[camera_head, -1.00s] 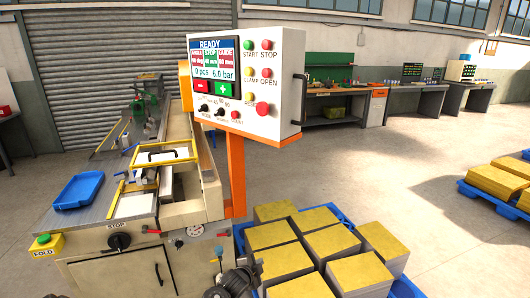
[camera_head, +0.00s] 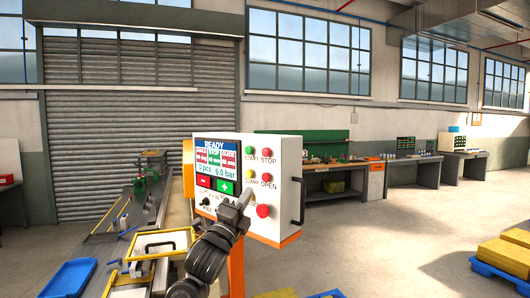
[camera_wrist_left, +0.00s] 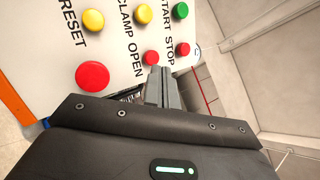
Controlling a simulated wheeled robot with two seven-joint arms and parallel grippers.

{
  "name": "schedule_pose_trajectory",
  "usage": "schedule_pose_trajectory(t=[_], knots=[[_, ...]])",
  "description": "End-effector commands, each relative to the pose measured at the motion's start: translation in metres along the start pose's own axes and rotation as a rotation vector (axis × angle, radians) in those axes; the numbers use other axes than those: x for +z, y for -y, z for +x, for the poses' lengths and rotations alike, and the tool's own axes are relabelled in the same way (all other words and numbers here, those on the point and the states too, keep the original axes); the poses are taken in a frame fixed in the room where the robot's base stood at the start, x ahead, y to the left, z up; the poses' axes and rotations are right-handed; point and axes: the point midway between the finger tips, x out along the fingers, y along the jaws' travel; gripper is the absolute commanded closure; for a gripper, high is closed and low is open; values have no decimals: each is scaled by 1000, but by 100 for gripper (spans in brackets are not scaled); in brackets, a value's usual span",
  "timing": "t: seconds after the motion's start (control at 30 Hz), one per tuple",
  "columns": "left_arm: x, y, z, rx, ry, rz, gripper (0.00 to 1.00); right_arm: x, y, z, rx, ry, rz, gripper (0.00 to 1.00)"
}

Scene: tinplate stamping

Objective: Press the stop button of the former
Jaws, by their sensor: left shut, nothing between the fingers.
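The former's white control panel (camera_head: 262,220) stands on an orange post, with its screen reading READY. The red STOP button (camera_head: 267,153) is at the top right of its button field, beside the green START button (camera_head: 249,151). In the left wrist view the STOP button (camera_wrist_left: 183,49) lies just beyond the fingertips and to their right, with the red OPEN button (camera_wrist_left: 150,57) next to it. My left gripper (camera_head: 244,194) is shut and empty in front of the panel's lower middle, below the STOP button. Contact with the panel cannot be told. My right gripper is out of view.
A large red button (camera_head: 263,211) and a black side handle (camera_head: 299,203) are close to my left gripper. The former's bed with a blue tray (camera_head: 68,279) is at lower left. Pallet stacks (camera_head: 506,257) stand at right. Open floor lies behind the panel.

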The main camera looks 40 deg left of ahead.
Motion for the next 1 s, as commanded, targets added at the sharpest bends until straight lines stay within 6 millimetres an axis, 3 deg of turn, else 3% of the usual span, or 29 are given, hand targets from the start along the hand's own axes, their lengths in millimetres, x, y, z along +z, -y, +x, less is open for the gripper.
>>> schedule_pose_trajectory(t=[0.03,0.1,0.3,0.77,1.0], knots=[[9,24,5,-49,12,41,100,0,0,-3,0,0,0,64],[19,50,10,-110,27,98,100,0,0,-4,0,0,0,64],[39,93,16,-216,66,204,100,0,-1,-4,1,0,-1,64],[42,100,17,-233,73,222,100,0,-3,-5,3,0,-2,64],[36,92,33,-232,73,219,100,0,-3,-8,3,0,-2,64]])
